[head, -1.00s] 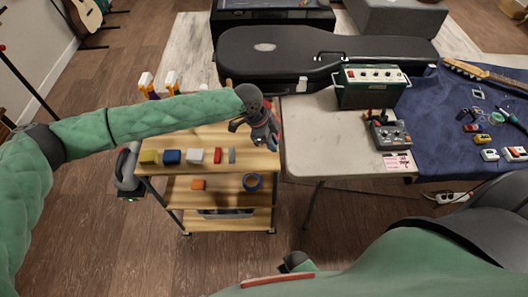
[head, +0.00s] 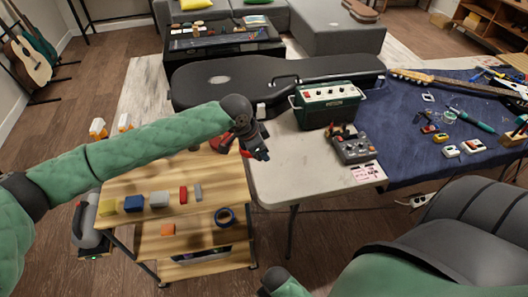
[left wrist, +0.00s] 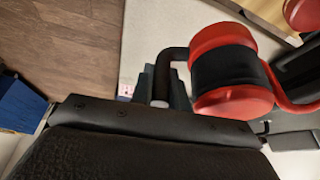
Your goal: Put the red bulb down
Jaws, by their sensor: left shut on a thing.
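My left gripper (head: 258,152) is over the left edge of the white table, beside the cart, with its fingers shut. A rounded red part, which I take for the red bulb (head: 222,143), shows just left of the gripper, partly covered by my arm. In the left wrist view the red bulb (left wrist: 228,100) is large and close, with a wide black band. A black bent stem (left wrist: 166,75) runs from it to between my fingers. A curved red strip leaves its right side. Whether it touches anything below cannot be told. My right gripper is not in view.
The wooden cart (head: 120,222) carries several small coloured blocks at its front. On the white table (head: 285,185) stand a green amplifier (head: 325,105) and a grey pedal (head: 352,146). A black guitar case (head: 215,78) lies behind. The table's front left is bare.

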